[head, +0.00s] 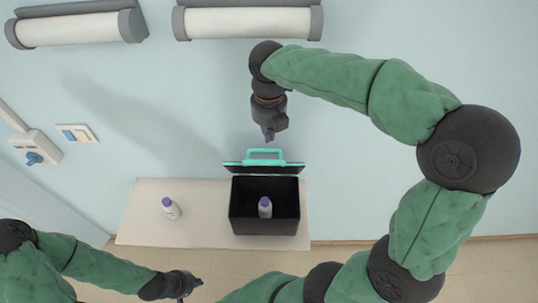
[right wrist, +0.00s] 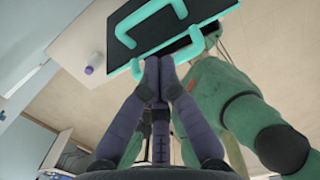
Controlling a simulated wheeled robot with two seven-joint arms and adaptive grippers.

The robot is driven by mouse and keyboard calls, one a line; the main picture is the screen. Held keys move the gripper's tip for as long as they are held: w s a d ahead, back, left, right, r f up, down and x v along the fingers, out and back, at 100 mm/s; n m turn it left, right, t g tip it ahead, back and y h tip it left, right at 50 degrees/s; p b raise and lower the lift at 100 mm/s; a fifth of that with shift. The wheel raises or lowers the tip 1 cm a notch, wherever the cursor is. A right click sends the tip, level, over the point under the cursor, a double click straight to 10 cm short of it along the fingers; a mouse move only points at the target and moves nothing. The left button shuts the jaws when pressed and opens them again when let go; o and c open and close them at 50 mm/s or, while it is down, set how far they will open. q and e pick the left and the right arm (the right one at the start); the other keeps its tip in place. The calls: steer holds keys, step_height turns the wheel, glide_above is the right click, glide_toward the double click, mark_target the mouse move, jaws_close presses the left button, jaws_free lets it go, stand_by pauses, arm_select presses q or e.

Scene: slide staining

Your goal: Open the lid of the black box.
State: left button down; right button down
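The black box (head: 265,226) stands on the table with its lid (head: 237,168) raised at the back, so its inside shows. The lid has a teal handle (head: 265,152) and teal trim. In the right wrist view the lid (right wrist: 180,22) and handle (right wrist: 124,28) lie just beyond the fingertips. My right gripper (head: 268,134) points down above the handle, with a small gap in the head view. Its fingers (right wrist: 159,62) are together, with nothing seen between them. My left gripper (head: 193,284) is low, in front of the table; its fingers are too small to read.
A white bottle with a purple cap (head: 265,208) stands inside the box. A similar bottle (head: 171,208) stands on the table (head: 140,225) to the left. Bare table surface lies between that bottle and the box. A wall stands behind.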

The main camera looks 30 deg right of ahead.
mark_target(265, 160)
steer(key=f, duration=0.9)
steer(key=shift+w+d+f, duration=0.2)
steer(key=shift+f, duration=0.2)
steer(key=shift+w+d+r+p, duration=0.3)
steer(key=shift+w+d+p, duration=0.15)
steer(key=shift+w+p, duration=0.25)
steer(key=shift+w+f, duration=0.1)
steer(key=shift+w, duration=0.05)
